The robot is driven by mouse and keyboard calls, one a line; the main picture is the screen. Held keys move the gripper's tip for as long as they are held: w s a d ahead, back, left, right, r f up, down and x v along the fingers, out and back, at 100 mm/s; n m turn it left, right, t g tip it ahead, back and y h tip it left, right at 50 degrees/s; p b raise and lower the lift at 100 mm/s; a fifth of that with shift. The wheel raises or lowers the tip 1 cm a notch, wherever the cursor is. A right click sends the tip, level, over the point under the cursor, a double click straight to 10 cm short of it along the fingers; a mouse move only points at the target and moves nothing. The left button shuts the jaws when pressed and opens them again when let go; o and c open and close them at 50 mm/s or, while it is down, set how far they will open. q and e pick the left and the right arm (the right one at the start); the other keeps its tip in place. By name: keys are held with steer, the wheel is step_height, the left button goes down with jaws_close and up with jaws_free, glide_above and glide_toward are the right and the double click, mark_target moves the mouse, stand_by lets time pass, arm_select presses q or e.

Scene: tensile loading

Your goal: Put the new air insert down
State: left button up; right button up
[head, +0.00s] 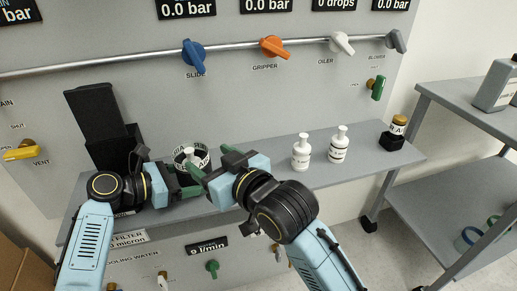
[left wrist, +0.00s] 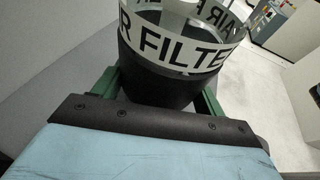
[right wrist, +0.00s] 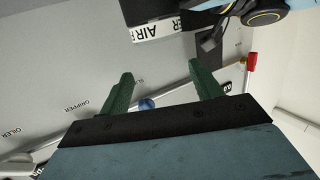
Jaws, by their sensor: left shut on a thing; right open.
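My left gripper (head: 184,182) is shut on a dark round cup (left wrist: 160,75) with a white AIR FILTER label, which it holds upright in the left wrist view. In the head view the cup's labelled rim (head: 204,158) shows above the shelf, partly hidden by my grippers. A white knob-topped piece (head: 188,155) shows at the rim; I cannot tell whether it is inside the cup or behind it. My right gripper (head: 208,161) is open beside the cup. In the right wrist view nothing sits between its fingers (right wrist: 160,77). I cannot tell which piece is the new air insert.
Two white bottles (head: 301,153) (head: 338,146) stand on the grey shelf (head: 362,168). A small amber-capped jar (head: 398,126) stands in a black block at its right end. A black stand (head: 98,125) rises at the left. A grey cart (head: 440,170) stands at the right.

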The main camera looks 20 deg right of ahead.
steer(key=s+d+f+m+g+h, duration=0.1)
steer(key=s+d+f+g+h, duration=0.1)
steer(key=s+d+f, duration=0.35)
steer(key=s+d+f+m+g+h, duration=0.1)
steer(key=s+d+f+g+h, duration=0.15)
steer(key=f, duration=0.55)
arm_select(q)
steer(key=o, duration=0.8)
arm_select(e)
steer(key=s+d+f+g+h, duration=0.1)
steer(key=s+d+f+g, duration=0.2)
steer(key=s, duration=0.5)
steer(key=s+d+f+m+g+h, duration=0.1)
steer(key=s+d+f+g, duration=0.2)
steer(key=s+d+f, duration=0.3)
steer(key=shift+s+f, duration=0.2)
steer(key=shift+s, duration=0.95)
arm_select(q)
steer(key=shift+o, duration=0.2)
arm_select(e)
steer(key=shift+d, duration=0.1)
